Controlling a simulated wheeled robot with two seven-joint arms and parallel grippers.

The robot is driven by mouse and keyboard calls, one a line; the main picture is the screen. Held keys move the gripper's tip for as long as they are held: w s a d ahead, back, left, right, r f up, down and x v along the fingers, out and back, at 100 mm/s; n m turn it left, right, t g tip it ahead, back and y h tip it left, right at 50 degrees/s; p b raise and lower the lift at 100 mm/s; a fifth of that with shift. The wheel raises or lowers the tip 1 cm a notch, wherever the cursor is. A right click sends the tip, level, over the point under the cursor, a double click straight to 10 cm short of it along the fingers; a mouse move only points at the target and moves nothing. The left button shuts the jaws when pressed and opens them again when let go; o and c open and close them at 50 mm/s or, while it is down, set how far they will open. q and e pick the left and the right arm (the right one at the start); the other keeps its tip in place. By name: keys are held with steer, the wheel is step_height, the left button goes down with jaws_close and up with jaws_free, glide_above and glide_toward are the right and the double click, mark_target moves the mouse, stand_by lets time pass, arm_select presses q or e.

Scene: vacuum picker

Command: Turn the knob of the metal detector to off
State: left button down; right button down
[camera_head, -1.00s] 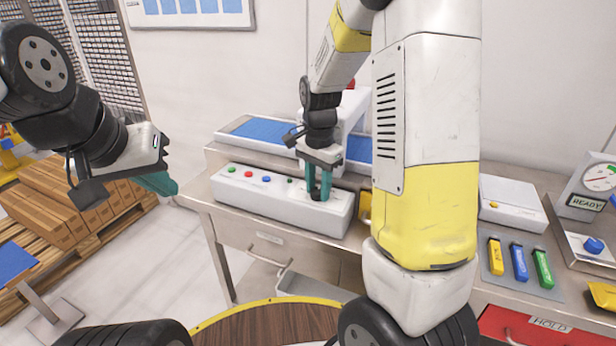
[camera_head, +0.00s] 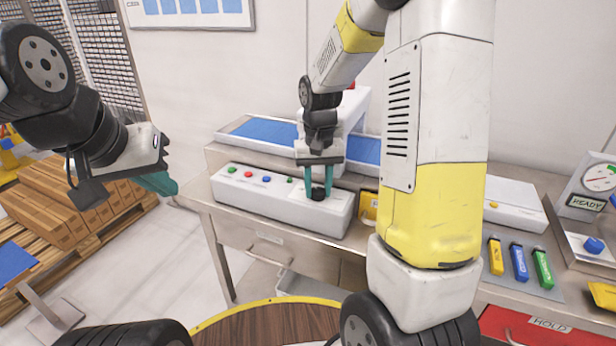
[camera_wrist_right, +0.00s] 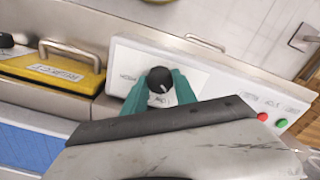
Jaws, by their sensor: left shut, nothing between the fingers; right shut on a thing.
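The metal detector's white control box (camera_head: 258,208) stands on the steel table, with several coloured buttons along its face. Its black knob (camera_head: 318,193) is at the box's right end; it also shows in the right wrist view (camera_wrist_right: 159,80) with a white pointer mark and lettering around it. My right gripper (camera_head: 318,190) points down with its teal fingers shut on the knob, one on each side; in the right wrist view the fingertips (camera_wrist_right: 160,86) flank it. Part of the lettering is hidden. My left gripper (camera_head: 165,184) is shut and empty, away to the left above the floor.
A conveyor with a blue belt (camera_head: 262,130) runs behind the box. A yellow REJECT bin (camera_wrist_right: 60,72) sits beside it. Yellow, blue and green sticks (camera_head: 519,262) and a READY gauge (camera_head: 592,185) are at the right. Stacked cartons (camera_head: 60,205) stand at the left.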

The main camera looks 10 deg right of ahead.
mark_target(318, 190)
steer(key=shift+n, duration=0.6)
steer(key=c, duration=1)
jaws_free()
step_height(318, 190, up, 7)
steer(key=shift+w+f, duration=0.1)
steer(key=shift+r, duration=0.55)
